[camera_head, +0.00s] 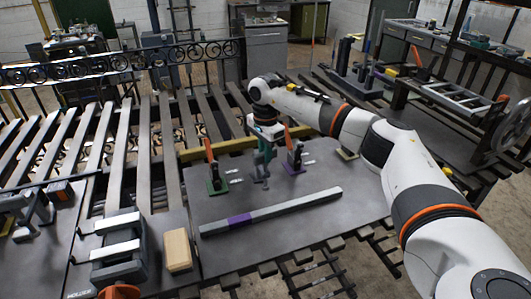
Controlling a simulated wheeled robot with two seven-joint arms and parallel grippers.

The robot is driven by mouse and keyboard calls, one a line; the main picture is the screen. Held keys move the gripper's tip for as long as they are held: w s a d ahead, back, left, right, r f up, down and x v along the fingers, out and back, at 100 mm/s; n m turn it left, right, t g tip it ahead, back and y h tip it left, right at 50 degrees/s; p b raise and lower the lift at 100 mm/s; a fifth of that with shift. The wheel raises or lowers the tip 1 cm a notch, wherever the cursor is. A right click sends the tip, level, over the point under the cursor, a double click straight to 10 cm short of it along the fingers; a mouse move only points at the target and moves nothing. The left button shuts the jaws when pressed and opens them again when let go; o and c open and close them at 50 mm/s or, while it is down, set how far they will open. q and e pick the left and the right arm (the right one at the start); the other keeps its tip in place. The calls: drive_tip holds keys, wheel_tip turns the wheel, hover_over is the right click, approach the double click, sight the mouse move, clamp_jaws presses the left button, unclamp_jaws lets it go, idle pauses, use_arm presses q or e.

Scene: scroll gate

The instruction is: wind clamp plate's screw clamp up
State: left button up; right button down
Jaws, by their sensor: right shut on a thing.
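The clamp plate (340,222) is a dark grey sheet on the slatted bench. A grey-teal screw clamp (262,170) stands upright near its back edge, between two orange-handled clamps. My right gripper (264,142) comes down from above and is shut on the top of the screw clamp. My arm's wrist hides part of the grip, so the exact contact is hard to see. My left gripper is not in view.
An orange-handled clamp with a green base (215,170) stands left of the screw clamp, and one with a purple base (295,158) stands right. A grey bar with a purple section (270,211) lies in front. A wooden block (177,250) lies at the left.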

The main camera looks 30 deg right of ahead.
drive_tip(key=shift+f+n, duration=0.15)
drive_tip(key=shift+n, duration=0.25)
drive_tip(key=c, duration=1.4)
unclamp_jaws()
drive_tip(key=shift+o, duration=0.2)
wheel_tip(320, 180, up, 12)
drive_tip(key=b, duration=0.2)
